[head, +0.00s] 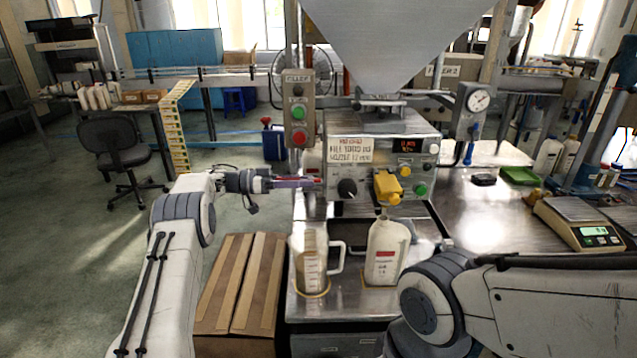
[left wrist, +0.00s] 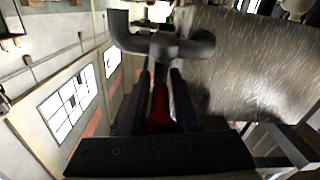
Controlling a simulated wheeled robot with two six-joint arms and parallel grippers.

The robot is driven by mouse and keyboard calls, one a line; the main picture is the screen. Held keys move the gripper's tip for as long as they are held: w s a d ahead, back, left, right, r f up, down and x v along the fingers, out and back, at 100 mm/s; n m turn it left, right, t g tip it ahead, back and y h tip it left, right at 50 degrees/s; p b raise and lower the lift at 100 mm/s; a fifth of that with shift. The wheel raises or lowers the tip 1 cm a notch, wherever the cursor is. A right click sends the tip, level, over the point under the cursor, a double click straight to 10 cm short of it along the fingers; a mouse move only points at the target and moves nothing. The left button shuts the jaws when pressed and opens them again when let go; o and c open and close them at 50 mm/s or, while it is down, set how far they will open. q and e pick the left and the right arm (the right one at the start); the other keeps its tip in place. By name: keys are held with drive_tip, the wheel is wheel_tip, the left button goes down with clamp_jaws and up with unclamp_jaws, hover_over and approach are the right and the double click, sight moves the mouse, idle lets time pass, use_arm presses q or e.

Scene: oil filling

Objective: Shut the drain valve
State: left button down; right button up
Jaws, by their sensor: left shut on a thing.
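The drain valve (left wrist: 162,46) shows in the left wrist view as a dark pipe fitting with a red lever (left wrist: 159,104). My left gripper (left wrist: 163,85) has its two dark fingers on either side of the red lever and is shut on it. In the head view my left gripper (head: 300,183) reaches right to the left side of the filling machine (head: 385,140), where a bit of red shows at the fingers. The valve body is mostly hidden there, and I cannot tell the lever's exact angle. My right gripper is out of view; only its arm shows.
A measuring jug (head: 312,265) and a filled white bottle (head: 386,252) stand on the metal ledge below the machine. A cardboard box (head: 240,285) is below my left arm. A scale (head: 580,222) stands on the right table. A control box (head: 298,110) hangs above my left gripper.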

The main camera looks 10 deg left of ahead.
use_arm(q)
drive_tip(key=shift+d+r, duration=0.1)
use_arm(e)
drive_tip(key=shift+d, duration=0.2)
use_arm(q)
drive_tip(key=c, duration=0.8)
unclamp_jaws()
drive_tip(key=shift+w, duration=0.1)
drive_tip(key=a, duration=0.2)
drive_tip(key=a+b, duration=0.1)
drive_tip(key=a, duration=0.2)
drive_tip(key=shift+s+a+b, duration=0.3)
drive_tip(key=shift+s+b, duration=0.1)
drive_tip(key=shift+s+a, duration=0.2)
drive_tip(key=shift+a, duration=0.75)
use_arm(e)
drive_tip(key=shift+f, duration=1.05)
